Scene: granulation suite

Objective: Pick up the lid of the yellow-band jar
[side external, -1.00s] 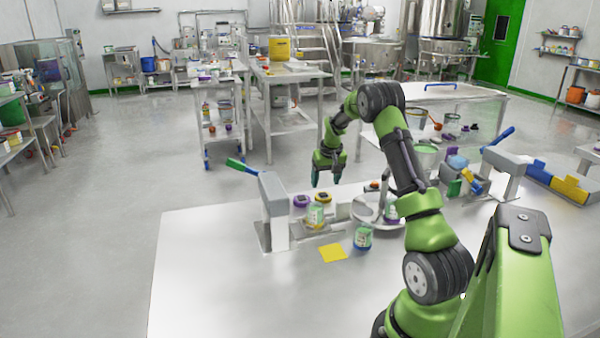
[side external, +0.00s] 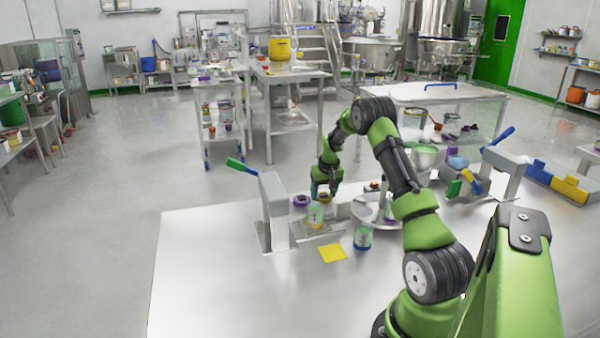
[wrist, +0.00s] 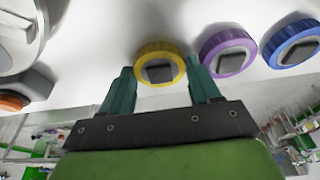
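The yellow lid (wrist: 160,63), a ridged yellow ring with a dark square knob, lies on a pale surface in the wrist view. My gripper (wrist: 160,80) is open, with one teal finger on each side of the yellow lid's near edge. I see no contact. In the side view my gripper (side external: 325,193) is low over the lid spot, behind a labelled jar (side external: 316,216), and mostly covers the yellow lid. I cannot tell which jar has the yellow band.
A purple lid (wrist: 228,50) and a blue lid (wrist: 291,45) sit beside the yellow one, the purple close to a finger. Another jar (side external: 363,238) and a yellow square (side external: 332,252) are on the table. A grey stand (side external: 273,210) rises at left.

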